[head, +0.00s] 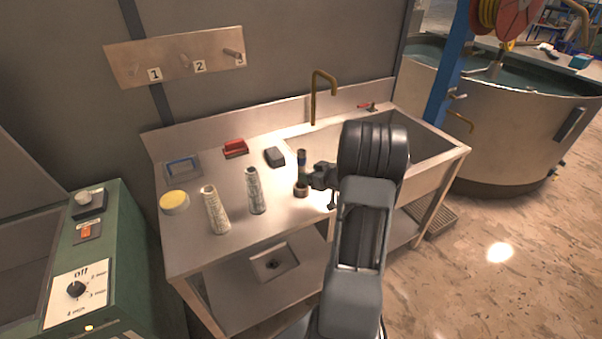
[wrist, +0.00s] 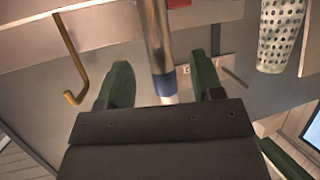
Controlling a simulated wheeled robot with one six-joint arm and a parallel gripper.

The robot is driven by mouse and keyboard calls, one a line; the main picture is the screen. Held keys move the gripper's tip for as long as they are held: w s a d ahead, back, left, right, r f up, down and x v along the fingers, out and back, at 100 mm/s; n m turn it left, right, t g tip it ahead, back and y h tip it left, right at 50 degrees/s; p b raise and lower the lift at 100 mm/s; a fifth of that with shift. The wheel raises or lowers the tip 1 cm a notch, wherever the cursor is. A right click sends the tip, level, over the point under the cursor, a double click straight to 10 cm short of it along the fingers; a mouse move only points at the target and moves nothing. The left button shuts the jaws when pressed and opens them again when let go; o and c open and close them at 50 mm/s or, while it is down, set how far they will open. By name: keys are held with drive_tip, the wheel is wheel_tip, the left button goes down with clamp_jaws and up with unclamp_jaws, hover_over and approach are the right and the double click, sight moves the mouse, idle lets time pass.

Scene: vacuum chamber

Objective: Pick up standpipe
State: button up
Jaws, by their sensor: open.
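The standpipe, which I take to be the slim metal tube with a blue band (wrist: 158,45), runs between my fingers in the wrist view. In the head view it stands upright (head: 302,158) on the steel counter, with a brownish ring (head: 300,190) at its foot. My gripper (head: 311,178) is beside it, to the right. In the wrist view the two green fingers of my gripper (wrist: 160,72) are apart, one on each side of the tube. I cannot tell whether either finger touches it.
A yellow-topped round tin (head: 174,202), a red brush (head: 235,148) and a dark block (head: 275,156) are also there. A brass tap (head: 314,95) rises behind, and the sink basin is right.

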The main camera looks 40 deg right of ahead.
sight(301, 170)
drive_tip(key=shift+p+x, duration=0.75)
drive_tip(key=shift+x, duration=2.15)
drive_tip(key=shift+c, duration=0.3)
drive_tip(key=c, duration=1.1)
